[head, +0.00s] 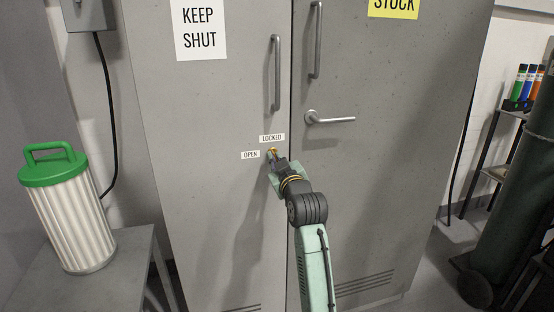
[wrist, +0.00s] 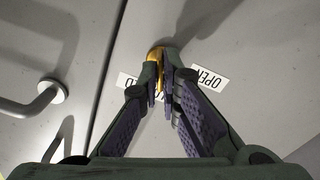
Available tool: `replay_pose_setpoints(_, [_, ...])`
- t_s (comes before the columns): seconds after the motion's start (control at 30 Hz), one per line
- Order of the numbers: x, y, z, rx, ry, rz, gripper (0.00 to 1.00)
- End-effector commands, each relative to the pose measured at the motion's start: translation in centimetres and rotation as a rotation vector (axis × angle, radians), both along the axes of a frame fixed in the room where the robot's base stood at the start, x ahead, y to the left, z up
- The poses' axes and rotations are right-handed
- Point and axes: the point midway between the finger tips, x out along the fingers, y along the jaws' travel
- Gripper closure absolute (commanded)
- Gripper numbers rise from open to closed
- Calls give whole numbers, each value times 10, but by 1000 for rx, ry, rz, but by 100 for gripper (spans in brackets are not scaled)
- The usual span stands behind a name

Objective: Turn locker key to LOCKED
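The brass locker key (head: 273,151) sits in the lock on the left door of the grey locker (head: 205,130). A LOCKED label (head: 272,138) is above it and an OPEN label (head: 250,155) is to its left. My gripper (head: 275,158) is at the lock. In the wrist view the fingertips (wrist: 163,80) are close together on either side of the gold key (wrist: 156,56), shut on it. The fingers partly cover the key and the LOCKED label, so the key's exact angle is hard to tell. The OPEN label shows upside down (wrist: 209,78).
A lever handle (head: 330,118) is on the right door, with upright bar handles above. A green-lidded canister (head: 68,215) stands on a grey table at left. A dark cylinder (head: 510,190) and a shelf rack are at right. The door face around the lock is otherwise clear.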

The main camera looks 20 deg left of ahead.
Motion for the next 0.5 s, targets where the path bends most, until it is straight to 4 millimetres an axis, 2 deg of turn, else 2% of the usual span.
replay_pose_setpoints(0.5, [0,0,1,293,198,0,100])
